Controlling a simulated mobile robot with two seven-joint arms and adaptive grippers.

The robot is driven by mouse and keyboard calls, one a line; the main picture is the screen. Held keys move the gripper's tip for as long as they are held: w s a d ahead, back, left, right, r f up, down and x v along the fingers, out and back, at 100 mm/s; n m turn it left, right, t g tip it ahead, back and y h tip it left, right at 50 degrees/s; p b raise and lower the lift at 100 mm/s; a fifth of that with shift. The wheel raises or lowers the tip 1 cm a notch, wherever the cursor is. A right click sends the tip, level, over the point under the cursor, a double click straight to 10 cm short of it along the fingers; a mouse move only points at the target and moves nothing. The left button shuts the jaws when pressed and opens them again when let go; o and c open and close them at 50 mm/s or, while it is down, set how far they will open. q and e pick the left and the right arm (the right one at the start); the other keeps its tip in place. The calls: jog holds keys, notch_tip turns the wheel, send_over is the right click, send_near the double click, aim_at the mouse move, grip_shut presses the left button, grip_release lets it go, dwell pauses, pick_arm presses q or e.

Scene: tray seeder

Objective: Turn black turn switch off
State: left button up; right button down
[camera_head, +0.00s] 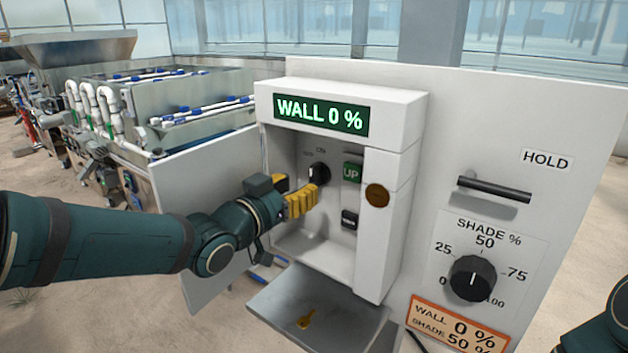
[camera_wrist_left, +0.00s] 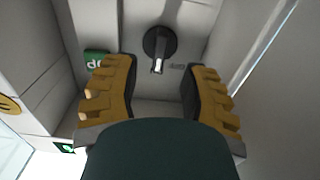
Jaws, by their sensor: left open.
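The black turn switch (camera_head: 319,173) sits on the back wall inside the open recess of the white control box (camera_head: 408,140), with small labels above it. In the left wrist view the switch (camera_wrist_left: 158,44) shows a pale bar on its face; I cannot tell which label it points to. My left gripper (camera_head: 306,200) has yellow fingers and is inside the recess, just below and in front of the switch. In the left wrist view the gripper (camera_wrist_left: 160,78) is open and empty, with the switch beyond the gap between its fingertips, apart from them. My right gripper is not in view.
The display (camera_head: 320,115) reads WALL 0 %. An open door (camera_head: 205,190) stands left, a lowered flap (camera_head: 350,322) with a key below. A SHADE knob (camera_head: 473,278) and HOLD handle (camera_head: 494,189) are right.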

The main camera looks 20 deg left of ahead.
aim_at(311, 179)
pick_arm(q)
jog(key=x, duration=0.6)
grip_shut()
